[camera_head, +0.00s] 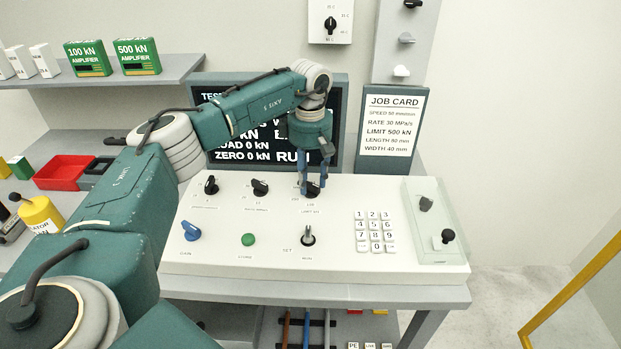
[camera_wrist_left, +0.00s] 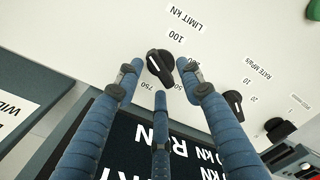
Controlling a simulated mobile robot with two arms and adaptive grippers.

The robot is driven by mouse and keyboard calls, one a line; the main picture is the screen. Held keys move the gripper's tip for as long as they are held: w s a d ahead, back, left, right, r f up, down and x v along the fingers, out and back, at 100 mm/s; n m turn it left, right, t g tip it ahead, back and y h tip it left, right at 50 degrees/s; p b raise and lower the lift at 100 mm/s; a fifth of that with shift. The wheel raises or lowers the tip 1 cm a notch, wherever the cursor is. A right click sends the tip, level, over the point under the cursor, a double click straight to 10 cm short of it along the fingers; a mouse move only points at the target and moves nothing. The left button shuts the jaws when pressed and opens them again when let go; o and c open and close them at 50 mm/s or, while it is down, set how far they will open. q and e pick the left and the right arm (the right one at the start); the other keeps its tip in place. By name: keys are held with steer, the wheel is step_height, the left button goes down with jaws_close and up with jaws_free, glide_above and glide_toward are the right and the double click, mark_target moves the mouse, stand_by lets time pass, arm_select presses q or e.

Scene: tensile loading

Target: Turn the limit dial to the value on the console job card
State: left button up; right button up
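The job card (camera_head: 391,125) right of the screen reads LIMIT 500 kN. The black limit dial (camera_wrist_left: 160,68) sits on the white console (camera_head: 340,250), in its back row; in the head view my left gripper (camera_head: 313,190) largely covers it. In the left wrist view, the fingers of my left gripper (camera_wrist_left: 158,82) stand around the dial, with small gaps visible beside it, so it looks open. Labels 100 and 750 show around the dial; another label is partly hidden by a finger. Which value the dial points to is unclear. My right gripper is not in view.
Two other black dials (camera_head: 260,187) (camera_head: 211,185) stand left in the same row. In front are a blue knob (camera_head: 190,231), a green button (camera_head: 248,239) and a lever switch (camera_head: 308,236). A keypad (camera_head: 375,232) lies right. The dark screen (camera_head: 235,150) stands close behind.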

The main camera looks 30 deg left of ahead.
arm_select(q)
steer(key=shift+d+r, duration=0.1)
steer(key=shift+r, duration=0.2)
step_height(320, 180, up, 11)
steer(key=shift+r, duration=0.2)
stand_by(0.6)
